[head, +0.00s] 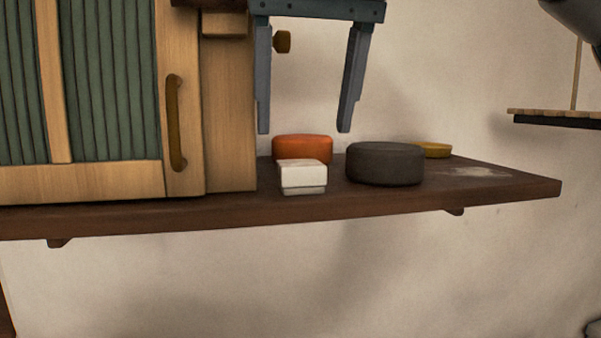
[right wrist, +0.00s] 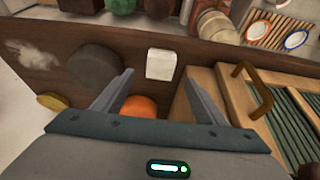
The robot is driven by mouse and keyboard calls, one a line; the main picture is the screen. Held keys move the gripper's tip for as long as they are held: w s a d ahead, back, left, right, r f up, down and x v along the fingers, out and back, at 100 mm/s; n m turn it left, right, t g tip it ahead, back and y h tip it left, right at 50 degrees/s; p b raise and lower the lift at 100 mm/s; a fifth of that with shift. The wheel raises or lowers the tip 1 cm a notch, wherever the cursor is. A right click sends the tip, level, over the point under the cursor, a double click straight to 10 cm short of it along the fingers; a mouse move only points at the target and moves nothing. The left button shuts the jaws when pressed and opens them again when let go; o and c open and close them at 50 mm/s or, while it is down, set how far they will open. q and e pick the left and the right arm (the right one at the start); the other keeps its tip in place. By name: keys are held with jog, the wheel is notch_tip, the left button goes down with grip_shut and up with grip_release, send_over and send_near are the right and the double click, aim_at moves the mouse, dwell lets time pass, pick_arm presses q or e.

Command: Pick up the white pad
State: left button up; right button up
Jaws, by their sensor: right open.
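The white pad (head: 302,174) is a small pale block on the dark wooden shelf, close to the cabinet's right side. It also shows in the right wrist view (right wrist: 160,64), beyond the fingertips. My right gripper (head: 304,131) is open and empty, pointing down above the shelf, with its fingers apart. In the right wrist view the fingers (right wrist: 161,82) spread on either side of the orange round thing (right wrist: 138,107), and the pad lies past it. The pad is apart from the fingers. My left gripper is not in view.
The orange thing (head: 302,148) stands right behind the pad, and a dark grey round thing (head: 385,164) stands to its right. A yellow disc (head: 434,150) lies behind. The cabinet (head: 230,110) with a handle borders the left. The shelf's (head: 505,184) right end is bare except for a pale smear.

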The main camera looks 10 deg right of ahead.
aim_at(301, 163)
dwell(0.3)
jog(key=shift+p+x, duration=0.7)
jog(key=shift+x, duration=2.25)
jog(key=shift+c, duration=0.6)
jog(key=shift+r, duration=0.1)
jog(key=c, duration=1.1)
